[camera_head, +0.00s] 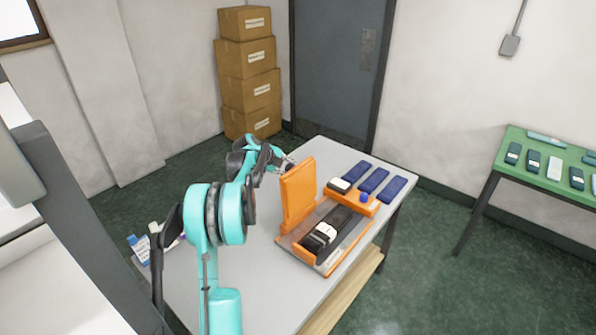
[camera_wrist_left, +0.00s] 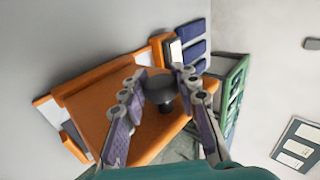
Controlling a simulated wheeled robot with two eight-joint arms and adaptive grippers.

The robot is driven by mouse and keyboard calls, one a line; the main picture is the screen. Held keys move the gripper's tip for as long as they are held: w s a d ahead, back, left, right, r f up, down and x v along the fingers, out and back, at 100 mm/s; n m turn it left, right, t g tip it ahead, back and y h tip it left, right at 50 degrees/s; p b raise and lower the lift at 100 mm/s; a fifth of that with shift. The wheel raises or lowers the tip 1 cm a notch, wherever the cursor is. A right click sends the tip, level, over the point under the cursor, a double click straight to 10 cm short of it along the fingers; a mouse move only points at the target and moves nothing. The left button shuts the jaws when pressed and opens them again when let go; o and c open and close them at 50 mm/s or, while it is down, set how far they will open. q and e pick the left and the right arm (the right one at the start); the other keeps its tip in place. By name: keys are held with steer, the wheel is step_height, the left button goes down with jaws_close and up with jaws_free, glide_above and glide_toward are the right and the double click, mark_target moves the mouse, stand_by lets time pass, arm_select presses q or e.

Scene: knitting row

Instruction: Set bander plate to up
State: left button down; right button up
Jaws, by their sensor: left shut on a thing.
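The orange bander plate (camera_head: 297,197) stands about upright at the left edge of the bander's base (camera_head: 333,262) on the table. In the left wrist view, the plate (camera_wrist_left: 95,100) fills the space behind my fingers and carries a dark round knob (camera_wrist_left: 160,90). My left gripper (camera_head: 289,167) is at the top of the plate's far-left face. In the wrist view my left gripper (camera_wrist_left: 158,82) has its fingers on both sides of the knob, shut on it. A dark strap with a white band (camera_head: 325,233) lies on the base. My right gripper is not in view.
An orange holder (camera_head: 365,205) and several dark blue pieces (camera_head: 375,180) lie at the table's right. Small bottles (camera_head: 140,247) stand at its left, partly hidden by my arm. Cardboard boxes (camera_head: 249,75) are stacked behind. A green table (camera_head: 540,175) stands at far right.

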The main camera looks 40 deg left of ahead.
arm_select(q)
steer(key=shift+w+a+f+n+h, duration=0.15)
steer(key=shift+a+f+h, duration=0.15)
steer(key=shift+a, duration=0.25)
steer(key=shift+s+a+f+n+h, duration=0.1)
steer(key=shift+a+f+h, duration=0.15)
steer(key=shift+a, duration=0.35)
steer(key=shift+w+a+f+n+h, duration=0.1)
steer(key=shift+a+f+n+h, duration=0.1)
steer(key=shift+a+h, duration=0.25)
steer(key=shift+a, duration=0.1)
steer(key=c, duration=1.2)
jaws_free()
steer(key=shift+o, duration=0.4)
steer(key=shift+a, duration=0.15)
steer(key=v, duration=0.7)
steer(key=shift+s, duration=0.2)
steer(key=shift+r, duration=0.2)
